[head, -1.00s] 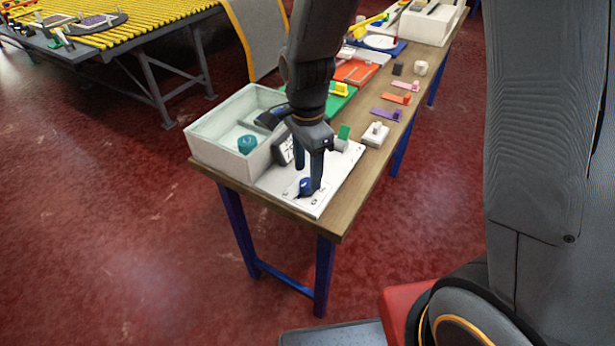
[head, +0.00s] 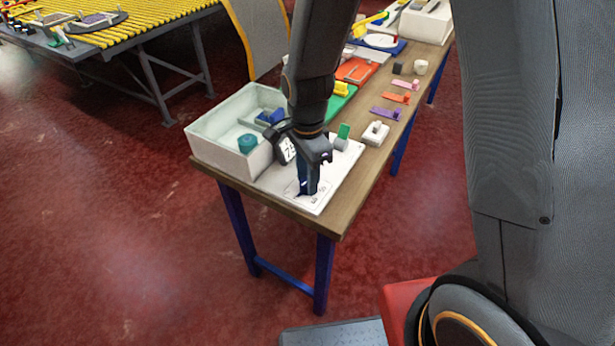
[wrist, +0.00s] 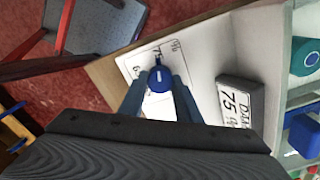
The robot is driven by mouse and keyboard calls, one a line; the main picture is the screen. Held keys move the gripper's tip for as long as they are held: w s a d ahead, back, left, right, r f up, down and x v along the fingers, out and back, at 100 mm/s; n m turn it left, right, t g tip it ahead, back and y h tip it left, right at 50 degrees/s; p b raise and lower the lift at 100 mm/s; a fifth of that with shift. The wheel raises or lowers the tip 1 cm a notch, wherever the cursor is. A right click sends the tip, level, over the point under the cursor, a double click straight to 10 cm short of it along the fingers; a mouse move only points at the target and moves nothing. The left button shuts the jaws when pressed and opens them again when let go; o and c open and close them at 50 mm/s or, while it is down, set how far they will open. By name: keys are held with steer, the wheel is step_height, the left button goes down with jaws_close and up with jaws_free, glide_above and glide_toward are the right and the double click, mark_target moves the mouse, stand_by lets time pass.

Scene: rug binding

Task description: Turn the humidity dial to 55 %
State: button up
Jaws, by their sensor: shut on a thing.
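The pointer is near a scale mark that looks like 75, partly covered. In the head view my gripper (head: 306,192) points down over the panel and hides most of the knob.
A pale open box (head: 232,160) holding a teal round piece (head: 248,143) and a blue piece stands left of the panel. A white block with a switch (head: 376,133) and coloured tags lie further along the wooden table (head: 346,211).

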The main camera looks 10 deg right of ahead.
steer(key=shift+n, duration=0.3)
steer(key=n+p, duration=0.1)
steer(key=n, duration=0.2)
steer(key=n+p, duration=0.1)
steer(key=n, duration=0.3)
steer(key=n+p, duration=0.1)
steer(key=n, duration=1.2)
steer(key=shift+n, duration=0.4)
steer(key=n, duration=0.6)
steer(key=shift+p, duration=0.3)
steer(key=shift+n, duration=0.3)
steer(key=o, duration=1.1)
steer(key=shift+c, duration=0.2)
